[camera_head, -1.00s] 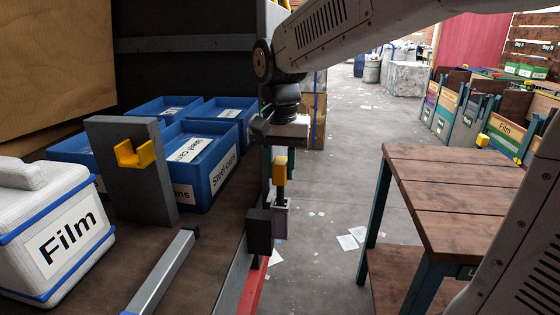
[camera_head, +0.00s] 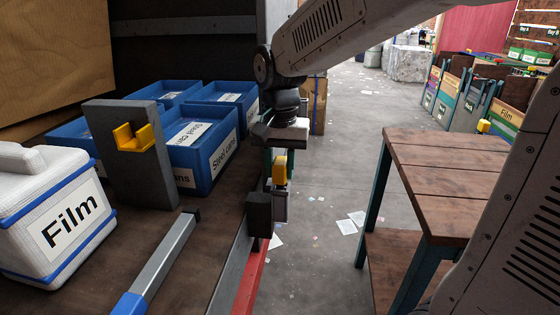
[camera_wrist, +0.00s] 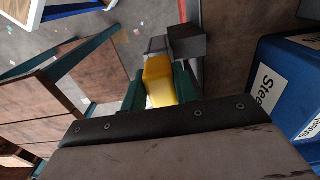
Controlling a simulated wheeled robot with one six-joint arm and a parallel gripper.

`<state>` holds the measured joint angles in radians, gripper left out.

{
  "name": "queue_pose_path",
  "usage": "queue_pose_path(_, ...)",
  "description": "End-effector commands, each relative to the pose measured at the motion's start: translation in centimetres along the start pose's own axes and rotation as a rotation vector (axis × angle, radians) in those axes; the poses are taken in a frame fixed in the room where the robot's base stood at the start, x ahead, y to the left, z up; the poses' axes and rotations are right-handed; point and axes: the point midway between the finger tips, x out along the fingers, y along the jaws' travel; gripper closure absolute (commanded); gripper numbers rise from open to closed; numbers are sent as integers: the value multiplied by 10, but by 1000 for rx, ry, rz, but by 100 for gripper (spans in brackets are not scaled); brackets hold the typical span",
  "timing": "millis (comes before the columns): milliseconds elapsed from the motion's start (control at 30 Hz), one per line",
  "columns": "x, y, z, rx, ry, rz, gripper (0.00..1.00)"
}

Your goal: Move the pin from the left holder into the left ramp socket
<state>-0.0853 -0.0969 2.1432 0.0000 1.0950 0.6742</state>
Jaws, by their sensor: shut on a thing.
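The pin (camera_head: 280,168) has a yellow head and a dark lower part. My gripper (camera_head: 280,160) is shut on the yellow head and holds it upright beside the bench's right edge. In the wrist view the yellow head (camera_wrist: 159,82) sits between the green fingers. Below the pin is a small grey part (camera_head: 281,207), with a dark block (camera_head: 259,212) just to its left; the wrist view also shows the dark block (camera_wrist: 187,42). I cannot tell which of these is the ramp socket, or whether the pin's lower end touches it. A grey upright plate (camera_head: 143,180) carries an empty yellow cradle (camera_head: 132,143).
A white box labelled Film (camera_head: 65,225) and blue bins (camera_head: 212,160) stand on the bench. A grey bar with a blue end (camera_head: 165,255) lies in front. A red strip (camera_head: 250,285) runs along the bench edge. A wooden table (camera_head: 450,185) stands right, across open floor.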

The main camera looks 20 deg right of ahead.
Motion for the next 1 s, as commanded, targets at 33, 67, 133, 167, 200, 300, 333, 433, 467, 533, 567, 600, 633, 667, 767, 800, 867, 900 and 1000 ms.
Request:
queue_pose_path(33, 2, 0, 0, 0, 0, 0, 100)
queue_pose_path(67, 2, 0, 0, 0, 0, 0, 68)
queue_pose_path(133, 2, 0, 0, 0, 0, 0, 49)
queue_pose_path(167, 2, 0, 0, 0, 0, 0, 46)
queue_pose_path(200, 2, 0, 0, 0, 0, 0, 46)
queue_pose_path(300, 2, 0, 0, 0, 0, 0, 46)
queue_pose_path(333, 2, 0, 0, 0, 0, 0, 46)
queue_pose_path(433, 1, 0, 0, 0, 0, 0, 46)
queue_pose_path(467, 0, 0, 0, 0, 0, 0, 46)
queue_pose_path(533, -6, 0, 0, 0, 1, -1, 46)
queue_pose_path(567, -10, 0, 0, 0, 1, -1, 46)
queue_pose_path(600, -16, 0, 0, 0, 3, -2, 46)
queue_pose_path(633, -22, 0, 0, 0, 3, -2, 46)
queue_pose_path(667, -27, 0, 0, 0, 3, -3, 46)
queue_pose_path(767, -45, 0, -1, 0, 3, -2, 46)
queue_pose_path(800, -52, 0, 0, 0, 2, -2, 46)
queue_pose_path(867, -60, 0, 0, 0, 2, -2, 46)
queue_pose_path(900, -65, 0, 0, 0, 2, -2, 46)
queue_pose_path(1000, -73, 0, 0, 0, 1, -1, 46)
